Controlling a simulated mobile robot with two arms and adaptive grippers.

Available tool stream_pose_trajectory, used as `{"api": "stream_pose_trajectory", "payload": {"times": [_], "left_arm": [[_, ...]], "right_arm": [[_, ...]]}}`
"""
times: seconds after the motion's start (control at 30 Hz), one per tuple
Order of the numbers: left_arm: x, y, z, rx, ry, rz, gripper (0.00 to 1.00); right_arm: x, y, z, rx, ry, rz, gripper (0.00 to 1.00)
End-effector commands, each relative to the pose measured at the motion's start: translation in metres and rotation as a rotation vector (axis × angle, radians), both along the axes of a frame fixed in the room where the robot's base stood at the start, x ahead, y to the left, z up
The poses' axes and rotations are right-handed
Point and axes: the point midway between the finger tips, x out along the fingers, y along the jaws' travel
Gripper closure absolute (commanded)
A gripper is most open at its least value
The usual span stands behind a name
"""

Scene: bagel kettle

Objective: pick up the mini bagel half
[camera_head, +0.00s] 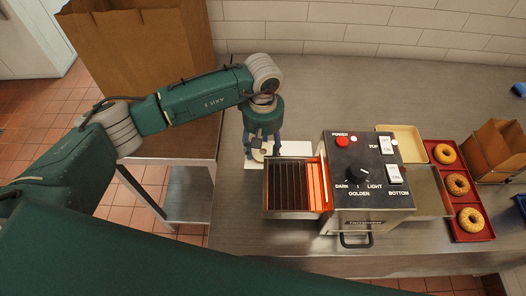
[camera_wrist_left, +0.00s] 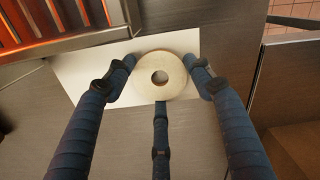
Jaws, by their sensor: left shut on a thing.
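The mini bagel half (camera_wrist_left: 173,62) is a pale disc with a centre hole in the left wrist view. It lies over a white board (camera_wrist_left: 80,75). My left gripper (camera_wrist_left: 162,78) is shut on it, with a finger against each side and a third finger at its near edge. In the head view the bagel half (camera_head: 260,154) shows small and partly hidden below the left gripper (camera_head: 262,147), over the white board (camera_head: 289,148). I cannot tell whether it is clear of the board. My right gripper is not in view.
A toaster oven (camera_head: 365,205) with a glowing slatted conveyor (camera_head: 291,187) stands just right of the board. A red tray (camera_head: 474,228) with several bagels is farther right, by a paper bag (camera_head: 497,147). A large paper bag (camera_head: 140,55) stands behind my left arm.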

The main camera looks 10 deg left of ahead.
Motion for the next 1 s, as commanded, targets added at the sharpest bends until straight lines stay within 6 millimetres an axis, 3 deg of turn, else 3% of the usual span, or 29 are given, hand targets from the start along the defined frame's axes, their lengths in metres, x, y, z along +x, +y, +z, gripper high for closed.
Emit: {"api": "stream_pose_trajectory", "payload": {"times": [0.27, 0.47, 0.67, 1.0], "left_arm": [[0.000, 0.000, 0.001, 0.000, -0.001, 0.000, 0.61], [0.001, 0.000, 0.014, -0.001, -0.003, 0.001, 0.61], [0.002, -0.001, 0.049, -0.002, -0.007, -0.001, 0.61], [0.002, 0.000, 0.139, -0.001, -0.007, 0.000, 0.61]], "right_arm": [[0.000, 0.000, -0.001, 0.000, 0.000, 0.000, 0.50], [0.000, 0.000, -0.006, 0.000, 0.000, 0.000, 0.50], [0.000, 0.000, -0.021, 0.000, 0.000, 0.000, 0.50], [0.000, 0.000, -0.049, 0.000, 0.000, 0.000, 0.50]]}}
